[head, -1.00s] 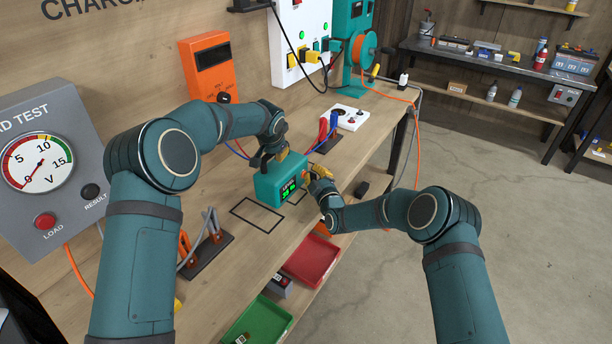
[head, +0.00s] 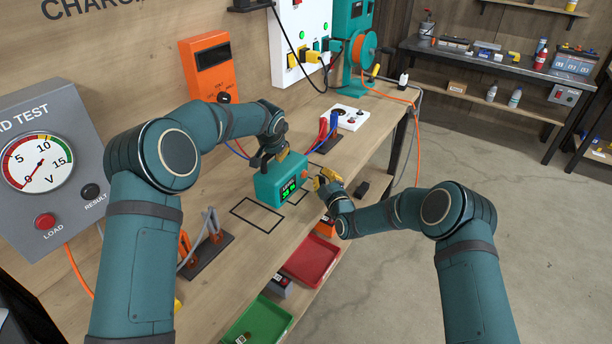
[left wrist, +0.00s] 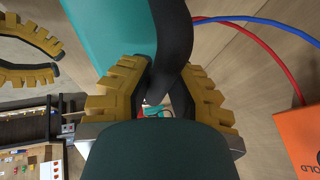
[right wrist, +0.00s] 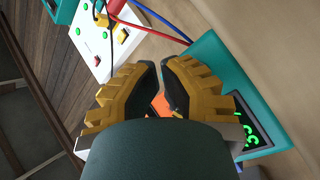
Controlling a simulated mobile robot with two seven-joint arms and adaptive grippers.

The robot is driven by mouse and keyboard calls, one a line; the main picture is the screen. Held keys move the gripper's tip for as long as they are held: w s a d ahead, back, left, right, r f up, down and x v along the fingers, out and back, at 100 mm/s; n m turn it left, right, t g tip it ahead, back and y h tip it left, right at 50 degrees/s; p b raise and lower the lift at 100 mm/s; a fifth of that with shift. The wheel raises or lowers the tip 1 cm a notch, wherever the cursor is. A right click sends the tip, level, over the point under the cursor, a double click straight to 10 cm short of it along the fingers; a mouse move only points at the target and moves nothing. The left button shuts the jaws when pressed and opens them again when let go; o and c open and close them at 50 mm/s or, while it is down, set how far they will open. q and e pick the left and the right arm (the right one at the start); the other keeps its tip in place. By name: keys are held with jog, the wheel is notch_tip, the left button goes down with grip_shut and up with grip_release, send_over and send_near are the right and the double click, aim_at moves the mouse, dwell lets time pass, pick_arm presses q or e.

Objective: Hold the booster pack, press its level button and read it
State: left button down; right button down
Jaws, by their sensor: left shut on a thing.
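The teal booster pack (head: 265,186) is upright over the bench beside a black outline; I cannot tell if it touches the wood. Its display (head: 289,190) glows green, but the characters are too small to read. An orange button (head: 304,175) shows on its right end. My left gripper (head: 269,159) is shut on the black handle at its top; the handle also shows in the left wrist view (left wrist: 172,45). My right gripper (head: 320,182) is shut beside the button end, apart from the pack. The right wrist view shows the pack (right wrist: 222,75) and lit display (right wrist: 250,128) partly hidden.
Red and blue clamps (head: 328,128) stand behind the pack. The load tester (head: 50,150) and orange unit (head: 212,70) line the wall side. A red tray (head: 312,260) and a green tray (head: 258,322) sit below the bench front. Floor to the right is clear.

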jog(key=shift+s+d, duration=0.45)
jog(key=shift+d, duration=0.35)
jog(key=shift+s+d, duration=0.4)
jog(key=shift+d, duration=0.35)
jog(key=shift+w+d, duration=0.1)
jog(key=w+d, duration=0.7)
jog(key=d, duration=0.3)
jog(key=shift+w+d, duration=0.3)
jog(key=shift+d, duration=0.05)
dwell(0.6)
pick_arm(q)
jog(key=c, duration=0.9)
grip_release()
jog(key=shift+c, duration=0.2)
